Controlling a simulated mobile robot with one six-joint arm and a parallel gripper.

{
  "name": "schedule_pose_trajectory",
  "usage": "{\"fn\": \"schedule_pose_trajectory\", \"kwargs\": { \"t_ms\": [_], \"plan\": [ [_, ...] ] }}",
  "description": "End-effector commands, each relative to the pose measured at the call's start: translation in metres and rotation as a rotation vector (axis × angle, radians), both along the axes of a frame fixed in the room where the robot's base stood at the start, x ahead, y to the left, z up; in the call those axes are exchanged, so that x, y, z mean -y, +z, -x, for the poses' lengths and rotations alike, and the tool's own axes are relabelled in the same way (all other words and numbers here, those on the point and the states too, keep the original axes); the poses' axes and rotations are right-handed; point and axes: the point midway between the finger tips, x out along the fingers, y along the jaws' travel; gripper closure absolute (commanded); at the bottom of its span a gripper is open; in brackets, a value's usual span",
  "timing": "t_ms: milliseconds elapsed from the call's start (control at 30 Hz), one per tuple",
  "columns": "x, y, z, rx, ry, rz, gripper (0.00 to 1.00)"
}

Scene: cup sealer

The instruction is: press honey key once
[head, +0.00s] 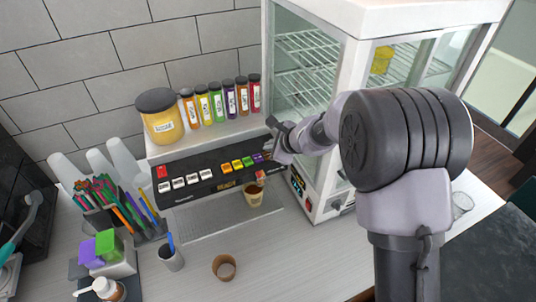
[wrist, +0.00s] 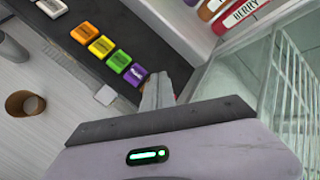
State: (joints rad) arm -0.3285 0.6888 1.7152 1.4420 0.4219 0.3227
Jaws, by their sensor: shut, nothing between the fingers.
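The dispenser's dark key panel (head: 205,190) carries a row of coloured keys in the head view. In the wrist view I see an orange key (wrist: 84,33), a yellow key (wrist: 101,46), a green key (wrist: 119,61) and a purple key (wrist: 136,76). The key labels are too small to read, so I cannot tell which one is honey. My gripper (head: 279,142) is shut and empty near the right end of the panel. In the wrist view its fingertips (wrist: 158,85) appear beside the purple key. Contact cannot be told.
Several coloured bottles (head: 217,102) and a large yellow jar (head: 160,117) stand behind the panel. A paper cup (head: 253,194) stands in front of it, and a brown cup (head: 224,267) is on the counter. A glass cabinet (head: 345,60) stands close on the right.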

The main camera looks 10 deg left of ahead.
Motion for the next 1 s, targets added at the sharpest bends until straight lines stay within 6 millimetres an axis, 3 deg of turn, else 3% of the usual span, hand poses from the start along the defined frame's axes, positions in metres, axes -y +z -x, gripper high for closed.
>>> {"fn": "schedule_pose_trajectory", "kwargs": {
  "t_ms": [1000],
  "plan": [
    [0.0, -0.012, 0.0, 0.0, 0.0, 0.0, 1.0]
  ]
}}
